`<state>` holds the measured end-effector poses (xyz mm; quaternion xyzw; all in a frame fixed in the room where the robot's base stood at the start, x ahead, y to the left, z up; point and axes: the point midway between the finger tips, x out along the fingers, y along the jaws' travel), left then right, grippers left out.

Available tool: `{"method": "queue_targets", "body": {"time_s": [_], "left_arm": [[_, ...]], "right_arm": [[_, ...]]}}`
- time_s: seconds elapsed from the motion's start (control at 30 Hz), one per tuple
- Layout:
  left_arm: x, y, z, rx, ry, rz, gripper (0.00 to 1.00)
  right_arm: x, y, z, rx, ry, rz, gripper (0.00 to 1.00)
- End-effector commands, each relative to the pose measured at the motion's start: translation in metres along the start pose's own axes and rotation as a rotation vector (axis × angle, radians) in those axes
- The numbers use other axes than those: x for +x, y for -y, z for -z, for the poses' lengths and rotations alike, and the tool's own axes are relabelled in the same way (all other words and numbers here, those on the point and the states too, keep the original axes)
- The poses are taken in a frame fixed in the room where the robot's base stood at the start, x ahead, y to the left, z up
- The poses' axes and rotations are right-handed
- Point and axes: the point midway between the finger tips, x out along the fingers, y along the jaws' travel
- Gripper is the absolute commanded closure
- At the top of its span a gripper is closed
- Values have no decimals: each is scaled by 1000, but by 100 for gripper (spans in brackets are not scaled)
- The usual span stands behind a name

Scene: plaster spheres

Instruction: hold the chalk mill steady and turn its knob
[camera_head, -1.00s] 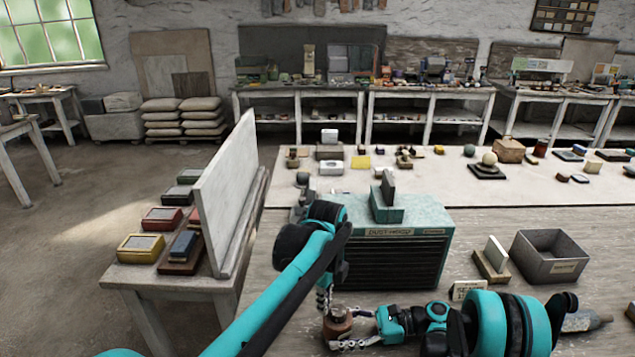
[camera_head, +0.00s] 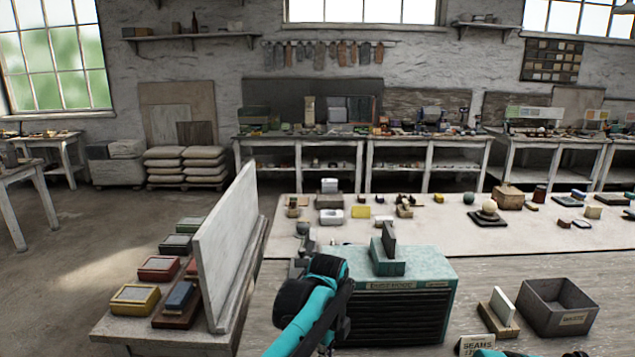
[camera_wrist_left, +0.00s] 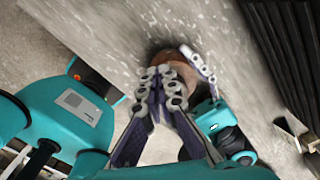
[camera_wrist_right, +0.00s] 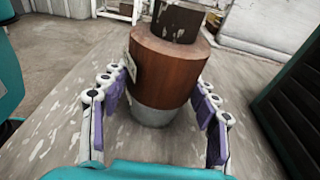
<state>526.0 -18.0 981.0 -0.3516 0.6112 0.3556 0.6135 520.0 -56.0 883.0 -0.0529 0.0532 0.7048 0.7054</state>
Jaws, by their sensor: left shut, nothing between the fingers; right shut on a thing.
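The chalk mill (camera_wrist_right: 165,72) stands upright in the right wrist view, with a wide red-brown band, a grey base and a darker upper part cut off by the top edge. A small pale label is on its side. My right gripper (camera_wrist_right: 157,88) has its fingers on both sides of the mill, closed on its body. In the left wrist view the mill (camera_wrist_left: 170,58) is partly hidden behind my left gripper (camera_wrist_left: 161,74), whose fingers are together and empty beside or over it. The knob cannot be made out clearly. The mill is below the head view's frame.
A teal box with dark slats (camera_head: 400,318) stands close by. To its right are a grey open bin (camera_head: 560,318) and a small block stand (camera_head: 500,318). A tall pale board (camera_head: 225,245) stands at left on a side table. Plaster spheres sit farther back.

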Motion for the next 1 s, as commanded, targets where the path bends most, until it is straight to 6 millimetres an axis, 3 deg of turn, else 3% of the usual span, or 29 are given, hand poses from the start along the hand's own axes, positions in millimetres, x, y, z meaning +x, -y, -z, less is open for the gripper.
{"method": "queue_targets", "body": {"time_s": [1.0], "left_arm": [[0,25,2,1,-2,2,100]], "right_arm": [[1,0,0,-1,0,-1,74]]}}
